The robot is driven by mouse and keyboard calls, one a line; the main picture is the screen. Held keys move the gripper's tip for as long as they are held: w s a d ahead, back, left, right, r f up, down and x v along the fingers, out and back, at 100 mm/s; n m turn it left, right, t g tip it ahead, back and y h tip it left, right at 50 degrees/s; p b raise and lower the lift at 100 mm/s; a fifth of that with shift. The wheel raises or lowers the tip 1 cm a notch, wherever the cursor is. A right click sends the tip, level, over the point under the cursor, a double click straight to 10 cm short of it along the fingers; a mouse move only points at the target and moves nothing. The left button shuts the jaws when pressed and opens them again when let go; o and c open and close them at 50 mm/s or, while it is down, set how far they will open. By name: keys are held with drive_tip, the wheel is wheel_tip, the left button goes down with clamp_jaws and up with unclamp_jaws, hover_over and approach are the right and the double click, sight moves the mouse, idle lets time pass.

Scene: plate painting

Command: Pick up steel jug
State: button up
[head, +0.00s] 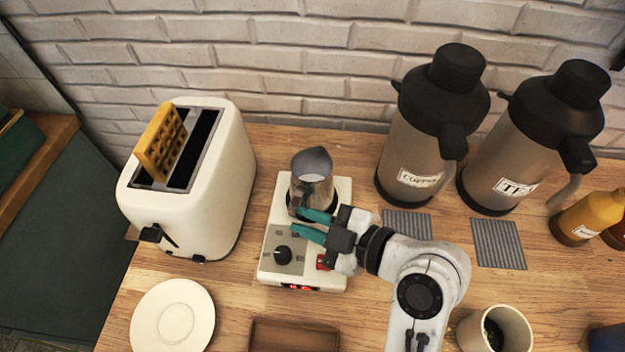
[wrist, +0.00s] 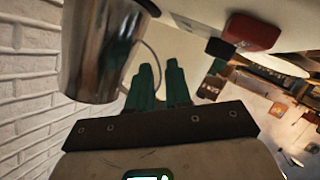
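The steel jug (head: 312,172) stands upright on the right-back part of a small white appliance in the head view. Its body also fills the upper left of the wrist view (wrist: 97,50), with a thin curved handle (wrist: 153,55) on its side. My gripper (head: 298,221) has teal fingers and is at the front of the jug, low by its base. In the wrist view the fingers (wrist: 160,72) are a narrow gap apart, and the handle runs down close to them. I see no firm grip on the handle; its lower end is hidden by the fingers.
The white appliance (head: 279,270) has a dark knob and a red switch. A cream toaster (head: 215,190) holding a waffle stands left. Coffee (head: 410,150) and tea (head: 520,160) flasks stand right. A plate (head: 172,318), a brown tray (head: 293,338) and a cup (head: 496,322) are in front.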

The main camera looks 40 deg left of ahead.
sight(298, 217)
drive_tip(key=p+x, duration=0.1)
drive_tip(key=x, duration=0.2)
drive_tip(key=shift+a+r, duration=0.15)
drive_tip(key=shift+a, duration=0.15)
drive_tip(key=shift+a+f, duration=0.3)
drive_tip(key=shift+a, duration=0.15)
drive_tip(key=shift+c, duration=0.4)
drive_tip(key=shift+s, duration=0.1)
clamp_jaws()
